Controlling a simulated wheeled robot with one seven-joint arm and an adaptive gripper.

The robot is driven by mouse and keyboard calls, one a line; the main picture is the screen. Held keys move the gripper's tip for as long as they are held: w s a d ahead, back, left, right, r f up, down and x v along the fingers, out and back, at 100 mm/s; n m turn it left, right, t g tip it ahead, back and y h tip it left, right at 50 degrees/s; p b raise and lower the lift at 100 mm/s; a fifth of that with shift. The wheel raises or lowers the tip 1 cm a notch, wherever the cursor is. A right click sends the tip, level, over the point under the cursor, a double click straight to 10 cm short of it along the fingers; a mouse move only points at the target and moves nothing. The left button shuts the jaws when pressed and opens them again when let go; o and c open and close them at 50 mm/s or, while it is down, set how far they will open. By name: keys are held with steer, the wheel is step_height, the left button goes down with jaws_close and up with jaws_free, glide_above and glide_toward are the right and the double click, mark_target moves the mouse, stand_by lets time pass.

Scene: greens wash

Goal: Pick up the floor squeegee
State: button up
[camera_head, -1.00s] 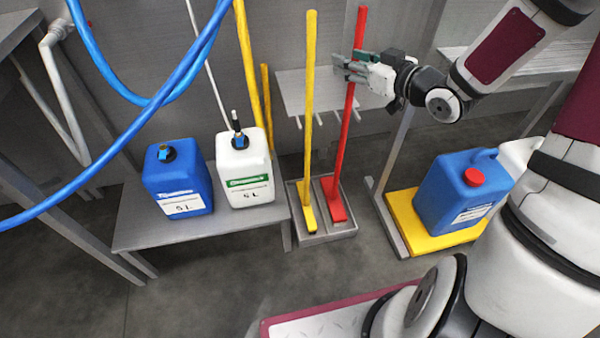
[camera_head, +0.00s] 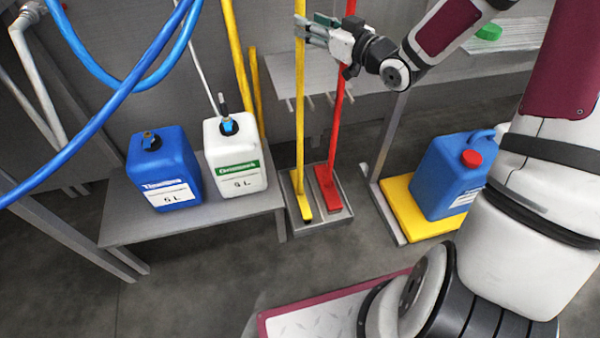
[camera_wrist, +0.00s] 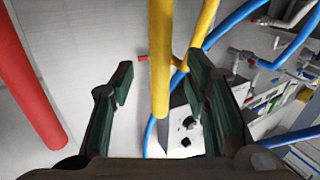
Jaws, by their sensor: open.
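A yellow-handled floor tool (camera_head: 300,120) with a dark strip along its yellow foot looks like the floor squeegee. It stands upright in a grey floor tray (camera_head: 338,212). In the head view, my gripper (camera_head: 310,28) is at the upper part of its handle. In the wrist view, the yellow handle (camera_wrist: 160,60) shows between the two open fingers, touching neither that I can see. A red-handled tool (camera_head: 340,105) stands to the right in the same tray. In the wrist view, its red handle (camera_wrist: 28,90) is outside the left finger.
Blue (camera_head: 165,175) and white (camera_head: 237,160) jugs stand on a low grey bench (camera_head: 125,215) at left. Another yellow pole (camera_head: 236,60) leans behind. A blue jug (camera_head: 445,180) sits on a yellow platform (camera_head: 408,215) at right. Blue hoses (camera_head: 110,100) hang at upper left.

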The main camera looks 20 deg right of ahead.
steer(key=b+x, duration=0.1)
steer(key=x, duration=0.3)
steer(key=shift+w+a+f, duration=0.1)
steer(key=shift+w+a, duration=0.05)
steer(key=shift+w, duration=0.1)
jaws_close()
